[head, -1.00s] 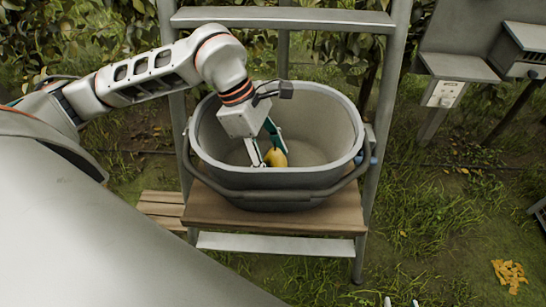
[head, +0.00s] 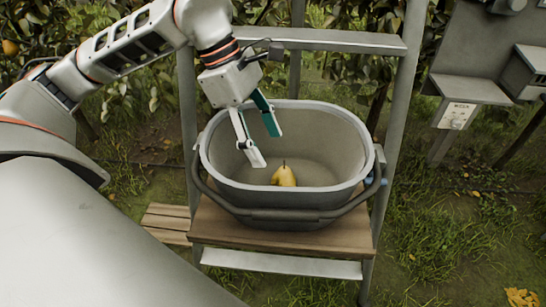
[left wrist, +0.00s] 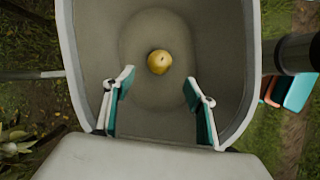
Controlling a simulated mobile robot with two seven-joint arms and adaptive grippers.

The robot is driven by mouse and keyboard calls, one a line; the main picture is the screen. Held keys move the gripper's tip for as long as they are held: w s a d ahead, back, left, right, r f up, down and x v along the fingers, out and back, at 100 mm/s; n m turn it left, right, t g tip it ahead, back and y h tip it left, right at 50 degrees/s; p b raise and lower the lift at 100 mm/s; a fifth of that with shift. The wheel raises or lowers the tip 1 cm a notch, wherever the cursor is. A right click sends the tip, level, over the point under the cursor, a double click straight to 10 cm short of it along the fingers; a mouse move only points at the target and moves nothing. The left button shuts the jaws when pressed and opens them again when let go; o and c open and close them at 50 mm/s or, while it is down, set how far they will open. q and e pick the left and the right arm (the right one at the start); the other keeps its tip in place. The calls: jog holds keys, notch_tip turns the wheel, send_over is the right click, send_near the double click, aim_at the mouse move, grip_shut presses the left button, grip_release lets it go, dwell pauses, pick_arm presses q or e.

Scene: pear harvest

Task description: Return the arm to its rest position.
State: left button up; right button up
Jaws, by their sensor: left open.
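My left gripper (head: 266,148) is open and empty, above the left part of the grey bucket's opening. Its two fingers have teal pads and point down into the bucket. In the left wrist view the open fingers (left wrist: 160,105) stand wide apart over the bucket. A yellow pear (head: 284,176) rests on the bottom of the grey bucket (head: 222,183), apart from the fingers. The pear also shows in the left wrist view (left wrist: 160,62), beyond the fingertips. My right gripper is not in view in the head view now.
The bucket stands on a wooden board (head: 225,226) on a grey ladder-like frame (head: 397,110). A grey post with a small switch box (head: 457,116) stands at the right. Leafy plants are behind. Yellow pieces (head: 522,298) lie on the grass at the lower right.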

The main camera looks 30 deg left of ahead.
pick_arm(q)
jog(key=shift+v, duration=0.85)
